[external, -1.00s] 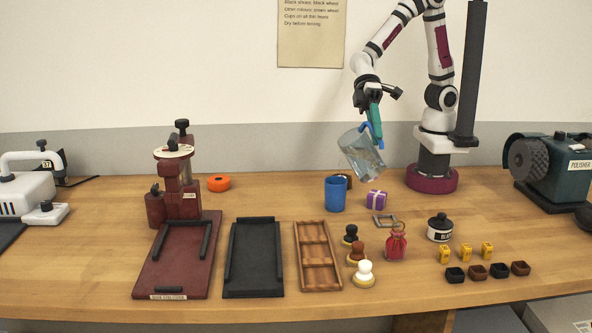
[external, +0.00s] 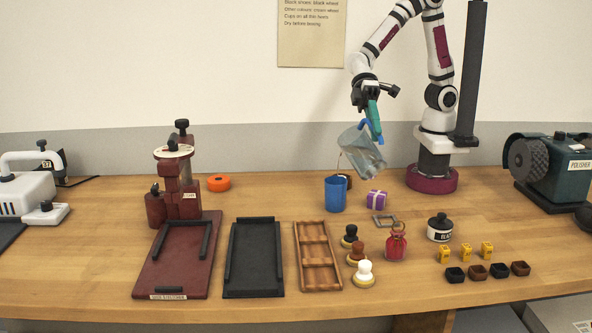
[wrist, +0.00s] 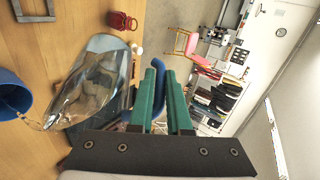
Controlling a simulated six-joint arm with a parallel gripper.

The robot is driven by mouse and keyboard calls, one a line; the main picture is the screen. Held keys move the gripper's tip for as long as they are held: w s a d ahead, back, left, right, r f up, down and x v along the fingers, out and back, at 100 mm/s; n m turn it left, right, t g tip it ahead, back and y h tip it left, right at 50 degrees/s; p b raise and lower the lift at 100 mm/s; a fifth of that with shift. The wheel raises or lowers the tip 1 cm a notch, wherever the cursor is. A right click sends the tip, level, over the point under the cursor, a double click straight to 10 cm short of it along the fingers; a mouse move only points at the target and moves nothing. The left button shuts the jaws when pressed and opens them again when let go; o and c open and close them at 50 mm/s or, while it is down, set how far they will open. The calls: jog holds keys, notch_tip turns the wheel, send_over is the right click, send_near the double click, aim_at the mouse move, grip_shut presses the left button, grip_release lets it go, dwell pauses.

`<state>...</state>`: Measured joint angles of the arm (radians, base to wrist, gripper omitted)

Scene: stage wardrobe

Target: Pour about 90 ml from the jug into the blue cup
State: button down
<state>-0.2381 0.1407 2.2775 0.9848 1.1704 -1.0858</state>
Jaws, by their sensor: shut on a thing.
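The clear jug (external: 360,153) is tilted to the left in the air above the blue cup (external: 335,194). My gripper (external: 374,122) is shut on the jug's blue handle (external: 372,128). A thin stream runs from the jug's lip down toward the cup. The blue cup stands upright on the wooden table. In the wrist view the jug (wrist: 95,85) is left of the green fingers (wrist: 160,95), and its lip is close to the cup (wrist: 12,95) at the left edge. The level inside the cup is hidden.

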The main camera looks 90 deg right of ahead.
aim_at(381, 159)
jog(key=shift+w+d+r+b, duration=0.1)
jog(key=shift+r+b, duration=0.1)
jog(key=shift+b, duration=0.1)
jog(key=shift+r+y+b, duration=0.45)
jog(key=shift+r+y, duration=0.05)
jog(key=shift+y, duration=0.2)
dwell(0.8)
jog(key=a+f+h, duration=0.1)
jog(key=s+f+h, duration=0.1)
jog(key=a+f+h, duration=0.1)
jog(key=shift+s+a+f+n+t, duration=0.3)
jog(key=shift+s, duration=0.05)
jog(key=shift+f+h, duration=0.2)
jog(key=shift+h, duration=0.1)
jog(key=shift+s+a+f+t+h+p, duration=0.15)
jog(key=shift+s+a+f+t+h, duration=0.1)
jog(key=shift+a+f+h, duration=0.3)
jog(key=shift+s+a+f+t+h+p, duration=0.2)
jog(key=shift+f+h, duration=0.25)
jog(key=shift+f, duration=0.3)
